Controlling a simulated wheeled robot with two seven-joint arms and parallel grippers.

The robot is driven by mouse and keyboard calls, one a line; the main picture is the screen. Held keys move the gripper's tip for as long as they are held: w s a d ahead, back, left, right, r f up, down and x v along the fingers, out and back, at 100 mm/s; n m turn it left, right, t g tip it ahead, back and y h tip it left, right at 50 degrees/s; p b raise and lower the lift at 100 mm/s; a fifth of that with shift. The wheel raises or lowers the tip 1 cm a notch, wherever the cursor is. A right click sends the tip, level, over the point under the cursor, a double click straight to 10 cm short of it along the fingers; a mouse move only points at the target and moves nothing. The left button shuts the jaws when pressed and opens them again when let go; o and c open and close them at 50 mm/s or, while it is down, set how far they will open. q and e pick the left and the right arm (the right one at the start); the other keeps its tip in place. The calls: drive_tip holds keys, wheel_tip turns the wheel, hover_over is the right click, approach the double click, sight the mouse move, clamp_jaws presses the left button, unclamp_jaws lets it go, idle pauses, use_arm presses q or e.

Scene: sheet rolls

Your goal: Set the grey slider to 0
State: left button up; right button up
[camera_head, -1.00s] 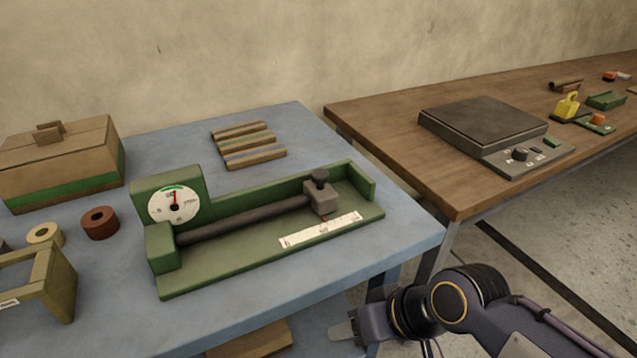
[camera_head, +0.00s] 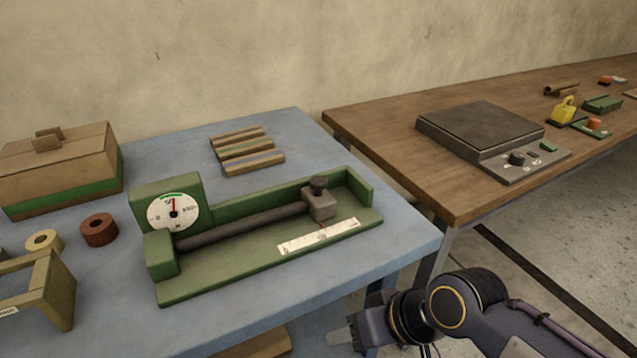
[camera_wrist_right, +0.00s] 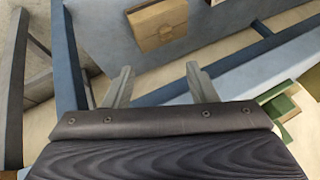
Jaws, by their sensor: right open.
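The grey slider (camera_head: 319,203) is a block with a dark knob on top. It sits on a dark rod (camera_head: 245,228) in a green fixture (camera_head: 220,276) on the blue table, near the rod's right end. A white scale strip (camera_head: 318,237) lies in front of it, and a red pointer reaches toward the strip's middle; its marks are too small to read surely. A round dial (camera_head: 172,212) stands at the fixture's left end. My right gripper (camera_head: 340,338) is empty, low in front of the table and apart from the slider; its fingers are spread in the wrist view (camera_wrist_right: 158,82). My left gripper is not in view.
The blue table (camera_head: 400,240) also holds a cardboard box (camera_head: 60,165), rolls (camera_head: 99,229), a yellowish stand (camera_head: 45,290) and striped sheets (camera_head: 247,150). A wooden table (camera_head: 385,135) at the right bears a grey scale (camera_head: 480,130). The wrist view shows a brown box (camera_wrist_right: 158,25) below.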

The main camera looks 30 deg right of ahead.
drive_tip(key=w+d+r+n+g+h+p, duration=0.1)
drive_tip(key=w+r+p, duration=0.1)
drive_tip(key=r+p, duration=1.35)
drive_tip(key=w+d+r+p, duration=0.1)
drive_tip(key=w+r+p, duration=0.1)
drive_tip(key=r+p, duration=1.3)
drive_tip(key=n+g+h+b, duration=0.1)
drive_tip(key=n+g+h, duration=0.2)
drive_tip(key=n+g, duration=0.1)
approach(319, 179)
drive_tip(key=shift+w+f+g, duration=0.2)
drive_tip(key=shift+f+g, duration=0.1)
drive_tip(key=shift+f, duration=0.05)
wheel_tip(319, 179, down, 8)
drive_tip(key=shift+r, duration=0.2)
drive_tip(key=shift+c, duration=0.3)
clamp_jaws()
